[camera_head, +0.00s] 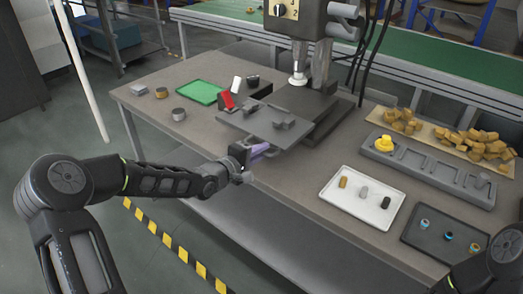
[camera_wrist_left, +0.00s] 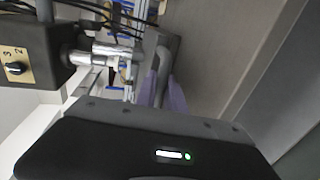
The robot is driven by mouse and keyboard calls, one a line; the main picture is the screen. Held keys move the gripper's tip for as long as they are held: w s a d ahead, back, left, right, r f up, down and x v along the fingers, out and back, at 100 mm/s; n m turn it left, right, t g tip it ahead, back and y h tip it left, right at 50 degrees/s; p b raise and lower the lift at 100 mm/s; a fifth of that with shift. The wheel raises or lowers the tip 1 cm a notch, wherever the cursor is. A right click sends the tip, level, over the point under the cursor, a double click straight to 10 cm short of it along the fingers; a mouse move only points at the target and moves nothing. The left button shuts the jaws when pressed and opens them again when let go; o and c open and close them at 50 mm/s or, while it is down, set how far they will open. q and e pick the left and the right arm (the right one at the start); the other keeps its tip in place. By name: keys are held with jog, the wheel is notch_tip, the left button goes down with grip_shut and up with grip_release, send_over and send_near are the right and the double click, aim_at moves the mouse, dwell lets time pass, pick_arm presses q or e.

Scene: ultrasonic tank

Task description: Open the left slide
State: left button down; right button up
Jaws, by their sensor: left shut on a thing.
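The grey slide plate (camera_head: 236,121) juts toward the front edge of the bench, below the machine's head. My left gripper (camera_head: 260,151) reaches in from the left at the bench's front edge, at the plate's near side. In the left wrist view its purple fingers (camera_wrist_left: 163,95) are shut around a grey bar-like handle (camera_wrist_left: 163,55). The handle's join to the plate is hidden in the head view. Only a dark part of my right arm shows at the lower right; its gripper is not in view.
The machine's press column (camera_head: 320,65) rises behind the plate. A white tray (camera_head: 340,207), a dark tray (camera_head: 430,250) and a grey fixture (camera_head: 410,171) stand right.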

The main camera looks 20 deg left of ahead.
pick_arm(q)
jog(key=c, duration=1.4)
grip_release()
jog(key=shift+w+d, duration=0.1)
jog(key=shift+c, duration=0.2)
jog(key=v, duration=0.7)
jog(key=shift+s, duration=0.4)
